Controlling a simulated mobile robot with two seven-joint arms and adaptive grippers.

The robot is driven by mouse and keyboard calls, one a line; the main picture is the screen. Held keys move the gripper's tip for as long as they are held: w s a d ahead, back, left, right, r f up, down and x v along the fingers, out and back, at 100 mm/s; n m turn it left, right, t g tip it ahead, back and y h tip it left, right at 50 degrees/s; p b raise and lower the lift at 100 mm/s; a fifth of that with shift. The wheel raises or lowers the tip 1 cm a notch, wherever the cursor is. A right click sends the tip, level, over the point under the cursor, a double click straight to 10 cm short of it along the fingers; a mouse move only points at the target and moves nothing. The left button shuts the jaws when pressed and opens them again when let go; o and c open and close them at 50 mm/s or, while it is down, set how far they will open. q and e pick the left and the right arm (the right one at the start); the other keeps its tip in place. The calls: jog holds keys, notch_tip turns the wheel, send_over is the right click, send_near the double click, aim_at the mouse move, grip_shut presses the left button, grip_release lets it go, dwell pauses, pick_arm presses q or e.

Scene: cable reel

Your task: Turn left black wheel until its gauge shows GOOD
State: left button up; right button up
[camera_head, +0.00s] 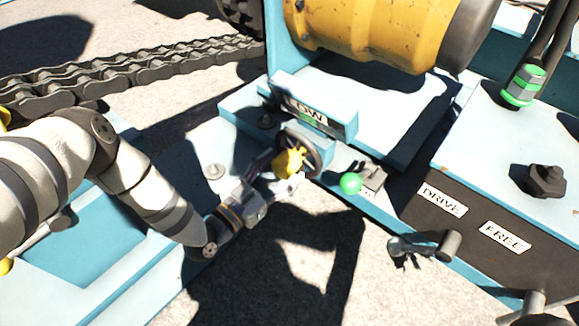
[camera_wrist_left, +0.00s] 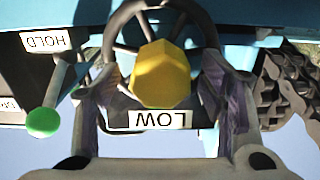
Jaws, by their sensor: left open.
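The black wheel (camera_head: 316,152) has spokes and a faceted yellow hub (camera_head: 289,162), and is mounted on the blue frame below a gauge plate (camera_head: 305,108) that reads LOW. In the left wrist view the wheel (camera_wrist_left: 124,24) and the gauge label (camera_wrist_left: 160,119) appear upside down, and the yellow hub (camera_wrist_left: 163,75) is close in front of the camera. My left gripper (camera_head: 284,170) is at the wheel, its fingers open on either side of the hub. Whether they touch the hub or rim cannot be told. My right gripper is not in view.
A green-knobbed lever (camera_head: 351,183) stands close to the right of the wheel, by a HOLD label (camera_wrist_left: 46,41). A box with DRIVE (camera_head: 442,199) and FREE labels is further right. A heavy chain (camera_head: 130,68) and yellow drum (camera_head: 385,32) lie behind.

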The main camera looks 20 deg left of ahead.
pick_arm(q)
jog(key=shift+x, duration=1.25)
grip_shut()
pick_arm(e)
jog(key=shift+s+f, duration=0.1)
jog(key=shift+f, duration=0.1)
pick_arm(q)
jog(key=m+p, duration=0.2)
jog(key=m, duration=0.1)
jog(key=shift+r+m, duration=0.1)
jog(key=shift+m, duration=0.2)
jog(key=shift+m+p, duration=0.9)
jog(key=shift+m, duration=1.3)
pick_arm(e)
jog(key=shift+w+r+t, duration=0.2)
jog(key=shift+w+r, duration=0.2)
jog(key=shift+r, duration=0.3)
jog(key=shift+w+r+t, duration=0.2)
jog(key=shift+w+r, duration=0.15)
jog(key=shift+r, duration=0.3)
pick_arm(q)
jog(key=shift+a+f, duration=0.1)
jog(key=shift+f, duration=0.1)
grip_release()
